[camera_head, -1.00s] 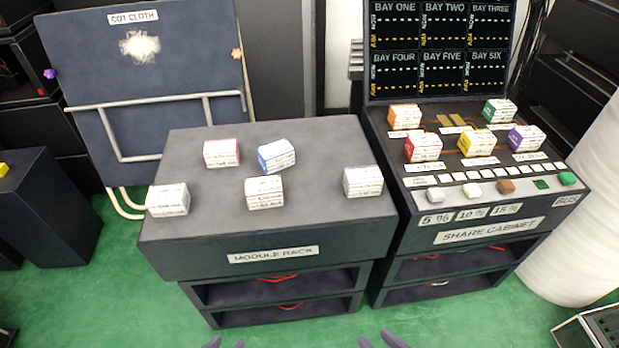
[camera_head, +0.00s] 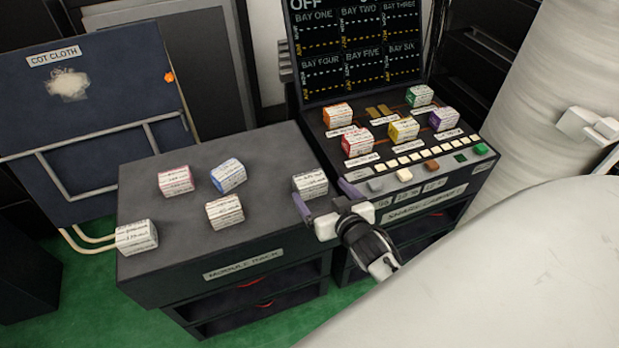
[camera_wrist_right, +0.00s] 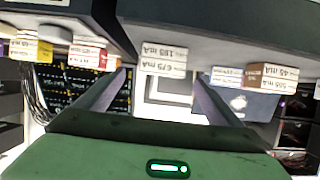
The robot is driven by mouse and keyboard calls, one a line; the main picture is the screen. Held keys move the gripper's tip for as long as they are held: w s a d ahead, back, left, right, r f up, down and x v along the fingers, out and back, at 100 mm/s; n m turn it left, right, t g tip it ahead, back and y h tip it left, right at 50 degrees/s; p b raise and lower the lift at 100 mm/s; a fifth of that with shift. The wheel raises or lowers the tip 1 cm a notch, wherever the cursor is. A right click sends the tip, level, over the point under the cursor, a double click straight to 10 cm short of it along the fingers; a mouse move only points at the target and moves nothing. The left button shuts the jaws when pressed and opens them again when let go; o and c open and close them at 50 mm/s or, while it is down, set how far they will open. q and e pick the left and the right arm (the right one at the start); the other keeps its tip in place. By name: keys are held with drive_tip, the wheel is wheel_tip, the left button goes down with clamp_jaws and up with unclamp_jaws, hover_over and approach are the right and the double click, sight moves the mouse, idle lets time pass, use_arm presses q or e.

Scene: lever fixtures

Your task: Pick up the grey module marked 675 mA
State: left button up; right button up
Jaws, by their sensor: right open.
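The grey module marked 675 mA (camera_wrist_right: 164,62) shows in the right wrist view, which is upside down. It is white-grey with printed bands and lies ahead of and between my right fingers. In the head view it appears to be the pale block (camera_head: 310,184) at the right end of the module rack (camera_head: 240,258). My right gripper (camera_head: 327,198) is open and empty at the rack's right front edge, close to that block. Its fingers also show in the right wrist view (camera_wrist_right: 160,90). My left gripper is not in view.
The share cabinet (camera_head: 425,208), with coloured modules and buttons, stands close on the right. The rack's front middle is clear.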

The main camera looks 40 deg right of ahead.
sight(314, 187)
drive_tip(key=x, duration=0.4)
drive_tip(key=b+x, duration=0.1)
drive_tip(key=x, duration=0.3)
drive_tip(key=shift+a+f, duration=0.1)
drive_tip(key=shift+a, duration=0.1)
drive_tip(key=shift+c, duration=0.2)
drive_tip(key=c, duration=1.2)
